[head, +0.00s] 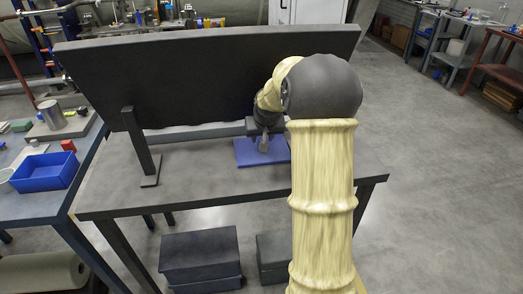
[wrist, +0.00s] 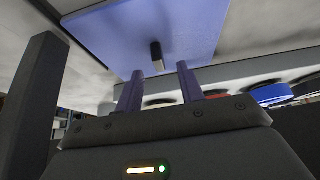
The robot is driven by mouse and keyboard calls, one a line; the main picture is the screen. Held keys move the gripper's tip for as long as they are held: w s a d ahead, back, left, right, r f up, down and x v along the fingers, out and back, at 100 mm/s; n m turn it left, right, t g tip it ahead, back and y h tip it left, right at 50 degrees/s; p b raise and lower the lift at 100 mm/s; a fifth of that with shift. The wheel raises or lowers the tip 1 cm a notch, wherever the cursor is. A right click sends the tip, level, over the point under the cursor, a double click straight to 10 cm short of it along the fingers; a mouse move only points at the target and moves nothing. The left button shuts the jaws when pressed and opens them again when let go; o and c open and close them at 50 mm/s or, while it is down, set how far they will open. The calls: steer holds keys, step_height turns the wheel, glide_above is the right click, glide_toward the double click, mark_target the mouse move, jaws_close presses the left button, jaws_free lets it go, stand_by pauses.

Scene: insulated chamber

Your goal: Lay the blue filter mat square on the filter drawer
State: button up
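The blue filter mat (head: 248,155) lies on the grey table under the dark slanted panel, partly hidden by my arm. In the wrist view the mat (wrist: 150,25) fills the upper middle, with a short dark upright tab or peg (wrist: 157,56) on its face. My gripper (head: 263,146) is over the mat. In the wrist view the two fingers of my gripper (wrist: 160,69) stand apart, with the tab showing between and just beyond their tips. I see no contact between fingers and tab. I cannot make out the filter drawer for sure.
The dark slanted panel (head: 200,80) overhangs the grey table (head: 205,180) on a post (head: 142,150). A pale strip with several dark round shapes (wrist: 160,101), some red or blue inside, runs beside the mat. A blue bin (head: 47,171) stands on the left bench. The table's front is clear.

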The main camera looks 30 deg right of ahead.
steer(key=x, duration=0.2)
steer(key=shift+w+f, duration=0.1)
steer(key=shift+f, duration=0.25)
steer(key=shift+c, duration=0.2)
jaws_close()
